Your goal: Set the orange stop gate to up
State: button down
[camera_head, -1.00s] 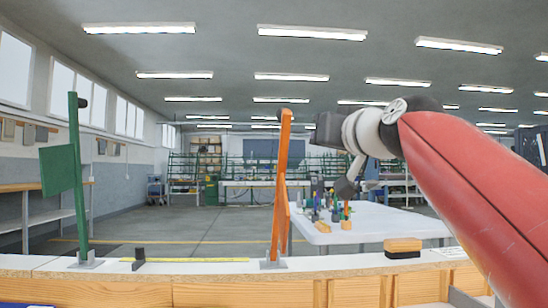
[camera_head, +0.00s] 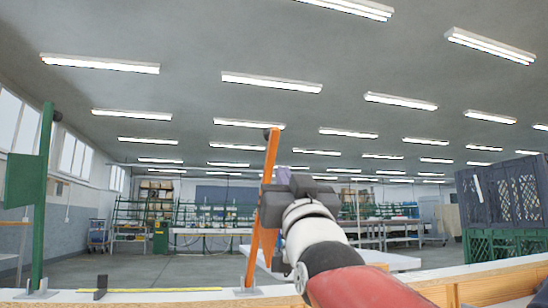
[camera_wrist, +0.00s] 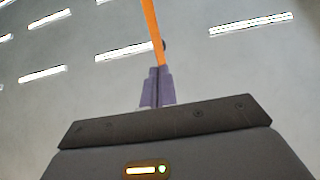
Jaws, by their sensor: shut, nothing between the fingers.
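The orange stop gate (camera_head: 262,225) is a tall bar standing nearly upright, leaning slightly right at its top, on a small grey bracket at the ledge. My gripper (camera_head: 283,174) is just right of the bar, around its mid-height, and its dark body partly hides the lower part of the gate. In the wrist view the purple fingers (camera_wrist: 158,74) are shut together with nothing between them. The orange bar (camera_wrist: 151,20) rises right behind their tips there. Whether the fingers touch the bar cannot be told.
A green post with a flag plate (camera_head: 25,180) stands at the left on the same ledge (camera_head: 170,296). A small black block (camera_head: 101,287) and a yellow strip (camera_head: 165,290) lie between the two. Dark and green crates (camera_head: 500,195) are stacked at the right. A white table (camera_head: 400,262) is behind my arm.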

aim_at(271, 149)
jog(key=p+x, duration=0.2)
jog(key=x, duration=0.7)
jog(key=shift+p, duration=0.3)
